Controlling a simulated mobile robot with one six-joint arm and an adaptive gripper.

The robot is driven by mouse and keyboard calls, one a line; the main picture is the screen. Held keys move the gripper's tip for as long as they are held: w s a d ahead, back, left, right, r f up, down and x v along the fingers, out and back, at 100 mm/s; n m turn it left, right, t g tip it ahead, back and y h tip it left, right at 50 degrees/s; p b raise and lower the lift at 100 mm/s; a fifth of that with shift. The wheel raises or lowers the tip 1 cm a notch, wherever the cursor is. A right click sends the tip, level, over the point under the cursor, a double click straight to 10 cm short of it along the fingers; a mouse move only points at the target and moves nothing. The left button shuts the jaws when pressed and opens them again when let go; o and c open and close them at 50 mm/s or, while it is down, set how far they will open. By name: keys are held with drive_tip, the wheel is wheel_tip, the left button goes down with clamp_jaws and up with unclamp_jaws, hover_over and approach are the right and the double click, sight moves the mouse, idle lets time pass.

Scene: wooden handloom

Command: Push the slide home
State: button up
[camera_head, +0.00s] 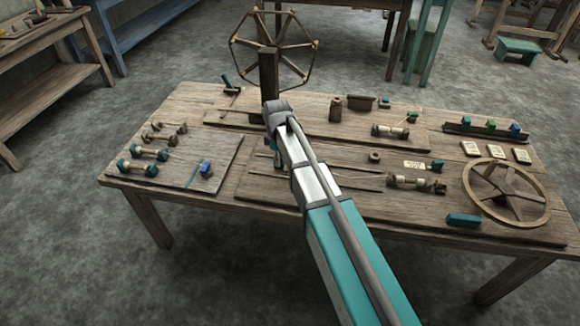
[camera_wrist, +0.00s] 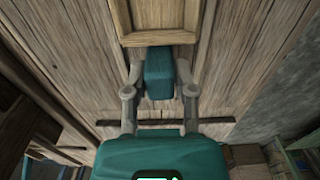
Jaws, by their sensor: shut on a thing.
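In the wrist view, my gripper (camera_wrist: 160,70) is shut on a teal block (camera_wrist: 159,82), with one finger on each side of it. The block meets the near edge of a shallow wooden frame (camera_wrist: 158,38) with a paler inner panel. This frame may be the slide; its far part is cut off by the top of the picture. I cannot tell whether the block is fixed to it. In the head view my own arm hides the gripper and the frame.
The wooden table (camera_head: 225,215) carries spools, small blocks and flat boards. A spoked wheel (camera_head: 506,193) lies at the right. A hexagonal wooden reel (camera_head: 272,48) stands behind my wrist. A teal block (camera_head: 463,220) lies near the front right edge.

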drive_tip(key=s+d, duration=0.1)
drive_tip(key=d, duration=0.5)
drive_tip(key=s+d, duration=0.1)
drive_tip(key=d, duration=0.5)
drive_tip(key=s+d, duration=0.1)
drive_tip(key=d, duration=0.5)
drive_tip(key=shift+s+d, duration=0.2)
drive_tip(key=shift+d, duration=0.1)
drive_tip(key=o, duration=1)
drive_tip(key=shift+r, duration=0.1)
wheel_tip(320, 180, up, 7)
drive_tip(key=p, duration=0.7)
